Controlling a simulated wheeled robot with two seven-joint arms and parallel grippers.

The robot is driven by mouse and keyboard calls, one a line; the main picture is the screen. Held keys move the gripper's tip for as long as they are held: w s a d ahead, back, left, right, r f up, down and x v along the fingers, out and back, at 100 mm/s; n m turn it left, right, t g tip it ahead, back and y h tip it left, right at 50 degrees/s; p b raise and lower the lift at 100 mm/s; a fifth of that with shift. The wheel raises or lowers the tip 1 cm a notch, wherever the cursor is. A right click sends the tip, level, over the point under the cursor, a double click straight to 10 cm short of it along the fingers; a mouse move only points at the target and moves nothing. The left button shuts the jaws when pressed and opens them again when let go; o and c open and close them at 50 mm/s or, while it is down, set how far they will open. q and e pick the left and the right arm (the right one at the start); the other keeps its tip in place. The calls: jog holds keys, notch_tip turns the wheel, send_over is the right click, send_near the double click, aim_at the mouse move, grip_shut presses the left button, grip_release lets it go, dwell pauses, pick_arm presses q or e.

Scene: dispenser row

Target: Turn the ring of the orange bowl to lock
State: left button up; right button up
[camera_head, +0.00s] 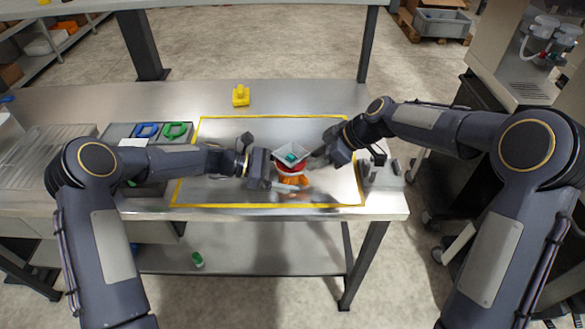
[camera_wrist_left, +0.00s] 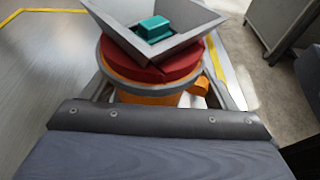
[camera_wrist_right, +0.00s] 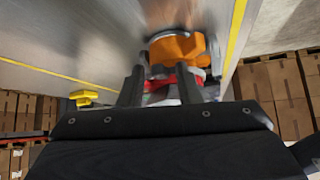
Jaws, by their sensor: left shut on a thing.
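The orange bowl (camera_head: 293,181) stands upright on the steel table inside the yellow outline. A grey band (camera_wrist_left: 105,76) runs around its top, with a red ring (camera_wrist_left: 150,70) above and a square grey hopper (camera_wrist_left: 118,38) on top. A teal block (camera_wrist_left: 155,28) sits in the hopper. My left gripper (camera_wrist_left: 160,97) is shut on the orange bowl from the left, one finger on each side. My right gripper (camera_wrist_right: 160,72) is open on the right side, its fingers apart, with red and orange showing between and beyond them. Whether they touch the ring cannot be told.
A yellow object (camera_head: 241,96) stands behind the outline. A tray at left holds a blue handle (camera_head: 147,130) and a green handle (camera_head: 175,130). A grey fixture (camera_head: 382,174) stands near the right table edge.

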pick_arm(q)
jog(key=shift+s+d, duration=0.1)
pick_arm(e)
jog(key=shift+a+f, duration=0.3)
jog(key=shift+f, duration=0.05)
pick_arm(q)
jog(key=shift+d+r, duration=0.1)
pick_arm(e)
jog(key=shift+f, duration=0.15)
pick_arm(q)
jog(key=shift+s+d, duration=0.1)
jog(key=shift+s, duration=0.05)
pick_arm(e)
jog(key=shift+s+f, duration=0.1)
jog(key=shift+s, duration=0.05)
jog(key=shift+s+a+f, duration=0.1)
jog(key=shift+s+a, duration=0.05)
jog(key=shift+s, duration=0.55)
pick_arm(q)
jog(key=shift+w+a+f, duration=0.2)
jog(key=shift+a, duration=0.1)
pick_arm(e)
jog(key=shift+r, duration=0.3)
pick_arm(q)
jog(key=shift+a, duration=0.1)
pick_arm(e)
jog(key=shift+s+a, duration=0.15)
jog(key=shift+s, duration=0.2)
